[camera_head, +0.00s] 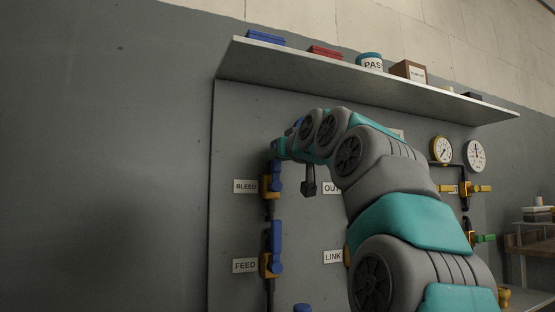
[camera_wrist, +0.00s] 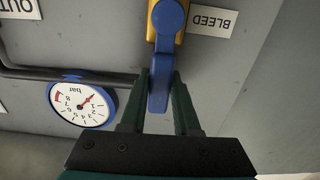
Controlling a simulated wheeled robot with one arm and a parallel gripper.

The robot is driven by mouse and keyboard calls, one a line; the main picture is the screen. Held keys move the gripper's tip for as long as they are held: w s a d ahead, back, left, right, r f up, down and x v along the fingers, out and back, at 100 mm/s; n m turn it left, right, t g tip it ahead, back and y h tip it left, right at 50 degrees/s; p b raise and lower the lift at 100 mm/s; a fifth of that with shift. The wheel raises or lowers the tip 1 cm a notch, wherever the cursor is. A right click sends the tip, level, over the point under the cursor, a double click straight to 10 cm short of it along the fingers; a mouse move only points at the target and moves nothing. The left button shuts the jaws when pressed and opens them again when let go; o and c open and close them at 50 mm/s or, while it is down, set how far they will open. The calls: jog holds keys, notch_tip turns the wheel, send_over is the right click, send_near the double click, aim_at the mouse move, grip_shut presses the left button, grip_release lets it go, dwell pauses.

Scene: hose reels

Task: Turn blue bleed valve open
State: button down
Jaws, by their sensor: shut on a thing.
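The bleed valve has a yellow body (camera_head: 266,188) and a blue lever (camera_head: 276,174), beside the BLEED label (camera_head: 245,186) on the grey panel. In the wrist view, which is upside down, the blue lever (camera_wrist: 158,96) runs from its round hub straight between my gripper's dark green fingers. My gripper (camera_wrist: 161,76) is shut on the lever's outer part. In the head view the lever points upright, and my wrist is at its upper end; the fingers are mostly hidden there. The BLEED label (camera_wrist: 213,19) also shows in the wrist view.
The feed valve's blue lever (camera_head: 276,240) is directly below. A blue-rimmed gauge (camera_wrist: 83,104) and a dark pipe (camera_wrist: 45,73) are near my fingers. A shelf (camera_head: 350,85) with boxes and a tin overhangs the panel. My arm hides the panel's middle. Left wall is clear.

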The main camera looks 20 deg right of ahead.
jog(key=c, duration=0.6)
grip_release()
jog(key=shift+c, duration=0.2)
jog(key=s, duration=0.7)
jog(key=shift+s, duration=0.4)
jog(key=shift+d, duration=0.1)
